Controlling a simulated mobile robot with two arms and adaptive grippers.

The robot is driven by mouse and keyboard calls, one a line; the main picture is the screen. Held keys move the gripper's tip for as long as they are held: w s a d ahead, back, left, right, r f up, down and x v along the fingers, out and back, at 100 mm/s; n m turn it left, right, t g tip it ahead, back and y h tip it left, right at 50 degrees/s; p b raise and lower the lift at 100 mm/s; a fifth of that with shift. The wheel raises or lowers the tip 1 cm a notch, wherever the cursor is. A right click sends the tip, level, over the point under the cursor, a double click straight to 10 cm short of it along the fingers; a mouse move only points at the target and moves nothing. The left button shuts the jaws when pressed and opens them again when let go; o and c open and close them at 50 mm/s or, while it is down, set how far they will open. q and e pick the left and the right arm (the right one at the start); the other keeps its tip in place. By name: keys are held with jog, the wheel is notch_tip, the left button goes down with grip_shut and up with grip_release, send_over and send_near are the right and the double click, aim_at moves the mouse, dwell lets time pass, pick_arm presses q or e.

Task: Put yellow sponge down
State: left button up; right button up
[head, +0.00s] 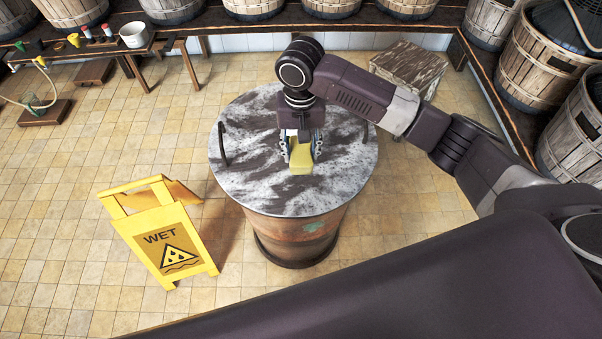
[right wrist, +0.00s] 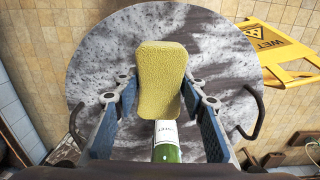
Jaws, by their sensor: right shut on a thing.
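The yellow sponge (head: 301,157) is held between the fingers of my right gripper (head: 302,147), over the middle of the round, grey-and-white stained drum top (head: 250,183). In the right wrist view the sponge (right wrist: 160,70) stands lengthwise between the blue-padded fingers of the gripper (right wrist: 160,95), with the drum top (right wrist: 105,55) behind it. I cannot tell whether the sponge touches the top. My left gripper is not in view.
A green bottle with a white label (right wrist: 166,142) shows between the fingers below the sponge. A yellow wet-floor sign (head: 165,235) stands left of the drum.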

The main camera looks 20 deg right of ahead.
aim_at(301, 181)
notch_tip(301, 181, down, 10)
jog(key=shift+f, duration=0.2)
jog(key=shift+f+p, duration=0.15)
jog(key=shift+p, duration=0.15)
jog(key=o, duration=1)
notch_tip(301, 181, up, 12)
jog(key=shift+r+b, duration=0.2)
jog(key=shift+b, duration=0.15)
